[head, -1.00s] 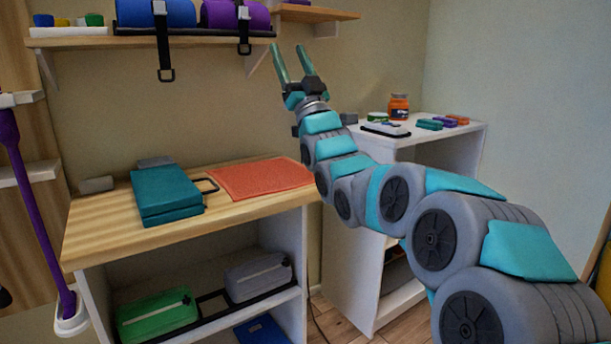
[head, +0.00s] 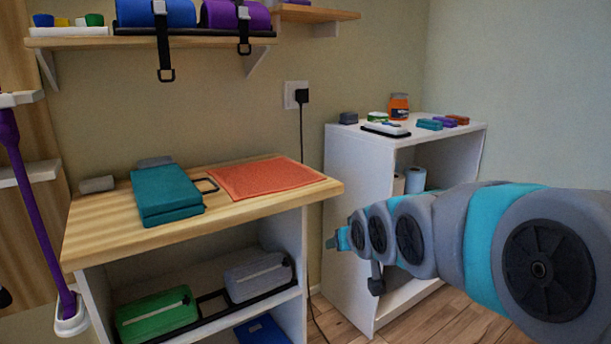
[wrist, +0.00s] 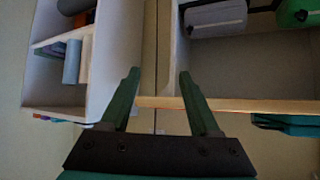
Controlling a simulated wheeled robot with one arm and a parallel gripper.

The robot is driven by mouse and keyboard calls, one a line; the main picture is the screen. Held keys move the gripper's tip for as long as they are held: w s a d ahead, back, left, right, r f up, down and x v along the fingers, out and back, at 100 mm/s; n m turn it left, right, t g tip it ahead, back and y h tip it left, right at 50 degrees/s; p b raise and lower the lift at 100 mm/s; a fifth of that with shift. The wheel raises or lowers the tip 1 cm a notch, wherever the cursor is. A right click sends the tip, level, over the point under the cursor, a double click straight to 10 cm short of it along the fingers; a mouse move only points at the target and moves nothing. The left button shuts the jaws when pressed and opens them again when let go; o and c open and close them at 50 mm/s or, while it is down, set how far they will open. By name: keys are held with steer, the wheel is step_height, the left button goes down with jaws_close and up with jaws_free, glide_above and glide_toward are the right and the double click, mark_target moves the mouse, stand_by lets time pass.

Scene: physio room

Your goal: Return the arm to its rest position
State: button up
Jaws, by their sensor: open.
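My gripper (wrist: 159,95) shows in the wrist view with its two green fingers spread apart and nothing between them. In the head view my arm comes in from the right edge and reaches left, low in front of the white cabinet. There its end (head: 338,240) is small and mostly hidden behind my own arm links, so the fingers do not show clearly. The gripper is apart from the wooden-topped bench (head: 250,215), to the right of its right end.
A teal folded mat (head: 165,193) and an orange cloth (head: 265,178) lie on the bench. Green (head: 157,314) and grey (head: 258,277) cases sit on its lower shelf. The white cabinet (head: 352,190) carries a jar (head: 398,107) and small blocks. Blue and purple rolls lie on the wall shelf (head: 150,41).

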steer(key=s+d+f+g, duration=0.2)
steer(key=s+f+g, duration=0.2)
steer(key=s, duration=0.8)
steer(key=s+d+f+m+g+h, duration=0.1)
steer(key=s+f+g, duration=0.3)
steer(key=s, duration=0.9)
steer(key=s+d+f+g, duration=0.3)
steer(key=s+f, duration=0.4)
steer(key=s, duration=0.5)
steer(key=shift+s+d+m+g+h, duration=0.3)
steer(key=shift+d+g+h, duration=0.1)
steer(key=shift+g, duration=0.2)
